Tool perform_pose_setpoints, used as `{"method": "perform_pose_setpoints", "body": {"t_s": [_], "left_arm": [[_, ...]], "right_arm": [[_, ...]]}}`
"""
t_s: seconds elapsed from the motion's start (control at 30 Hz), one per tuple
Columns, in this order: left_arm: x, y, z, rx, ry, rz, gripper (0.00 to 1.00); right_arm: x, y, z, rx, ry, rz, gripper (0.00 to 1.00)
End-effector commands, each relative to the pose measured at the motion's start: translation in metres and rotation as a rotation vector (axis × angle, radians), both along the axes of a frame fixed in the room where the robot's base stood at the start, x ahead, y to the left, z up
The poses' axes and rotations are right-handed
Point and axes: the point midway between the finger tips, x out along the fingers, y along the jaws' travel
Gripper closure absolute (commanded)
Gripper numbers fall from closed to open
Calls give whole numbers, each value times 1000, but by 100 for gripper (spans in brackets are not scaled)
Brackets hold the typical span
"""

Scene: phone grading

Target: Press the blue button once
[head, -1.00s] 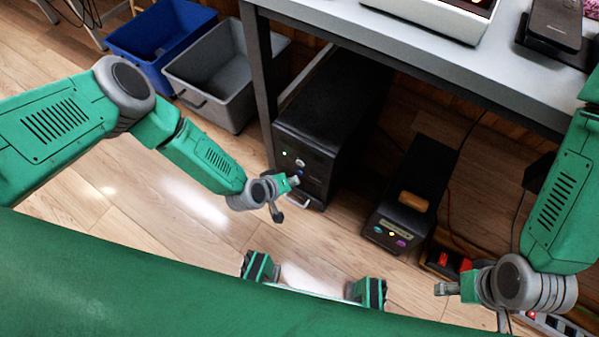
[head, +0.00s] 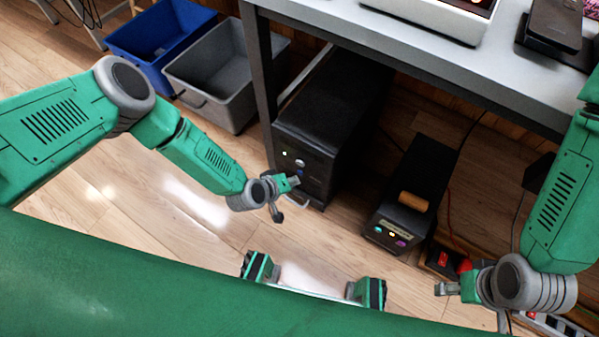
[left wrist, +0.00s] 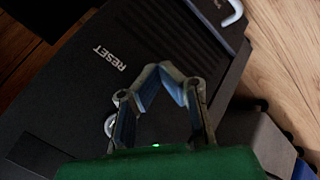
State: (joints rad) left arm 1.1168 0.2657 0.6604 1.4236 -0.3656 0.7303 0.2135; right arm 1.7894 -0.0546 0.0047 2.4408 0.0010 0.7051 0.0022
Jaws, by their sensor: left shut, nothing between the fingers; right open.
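A black computer tower (head: 335,115) stands on the floor under the table. Its front has a green light, a round silver button (head: 299,163) and small controls below. My left gripper (head: 292,181) is shut and empty, close in front of this panel; I cannot tell if it touches. In the left wrist view its fingers (left wrist: 160,72) meet over the dark panel, beside the "RESET" lettering (left wrist: 108,58). The silver button (left wrist: 109,126) shows beside a finger. The blue button is not clearly visible, with the fingers over that area. My right gripper (head: 441,289) is open at the lower right.
A black box with coloured buttons and an orange-brown piece on top (head: 408,205) stands right of the tower. A grey bin (head: 215,75) and blue bin (head: 160,35) stand at the left. The table (head: 400,60) and its leg (head: 262,90) are close.

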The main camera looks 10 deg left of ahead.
Motion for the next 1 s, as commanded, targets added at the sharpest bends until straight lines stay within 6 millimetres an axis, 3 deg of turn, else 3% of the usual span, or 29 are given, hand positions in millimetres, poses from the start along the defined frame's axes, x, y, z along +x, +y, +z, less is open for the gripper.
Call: {"method": "perform_pose_setpoints", "body": {"t_s": [1.0], "left_arm": [[9, -3, 1, 0, 0, 0, 100]], "right_arm": [[0, 0, 0, 0, 0, 0, 48]]}}
